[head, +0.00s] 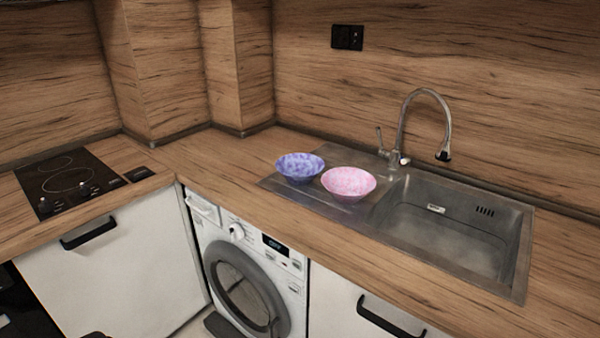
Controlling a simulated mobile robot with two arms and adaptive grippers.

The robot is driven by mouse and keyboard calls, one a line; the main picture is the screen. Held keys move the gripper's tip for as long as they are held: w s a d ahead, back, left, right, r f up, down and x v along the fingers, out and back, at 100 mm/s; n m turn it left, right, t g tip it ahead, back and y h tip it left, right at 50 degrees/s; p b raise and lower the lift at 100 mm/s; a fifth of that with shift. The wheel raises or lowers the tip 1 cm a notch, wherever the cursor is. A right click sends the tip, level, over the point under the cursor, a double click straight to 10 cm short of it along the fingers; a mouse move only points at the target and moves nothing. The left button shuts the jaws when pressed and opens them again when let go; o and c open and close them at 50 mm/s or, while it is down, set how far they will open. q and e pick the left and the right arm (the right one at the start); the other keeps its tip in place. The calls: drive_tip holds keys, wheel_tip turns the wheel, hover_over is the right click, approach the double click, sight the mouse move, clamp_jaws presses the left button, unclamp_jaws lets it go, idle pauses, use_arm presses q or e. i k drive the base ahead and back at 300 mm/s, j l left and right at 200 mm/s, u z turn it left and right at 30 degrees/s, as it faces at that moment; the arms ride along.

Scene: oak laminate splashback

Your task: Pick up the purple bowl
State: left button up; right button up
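The purple bowl (299,168) is blue-violet with a mottled pattern. It stands upright on the left part of the sink's metal drainboard. A pink mottled bowl (349,183) stands just right of it and slightly nearer, also upright. The rims are very close, and I cannot tell whether they touch. The inside of the purple bowl looks empty. Neither of my grippers can be made out in the head view.
The sink basin (452,228) lies right of the bowls, with a tall curved faucet (426,92) behind. The wooden counter (215,160) is clear left of the bowls. A black cooktop (68,182) is at far left. A washing machine (250,270) stands below the counter.

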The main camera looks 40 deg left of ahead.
sight(299, 169)
drive_tip(key=u, duration=1.25)
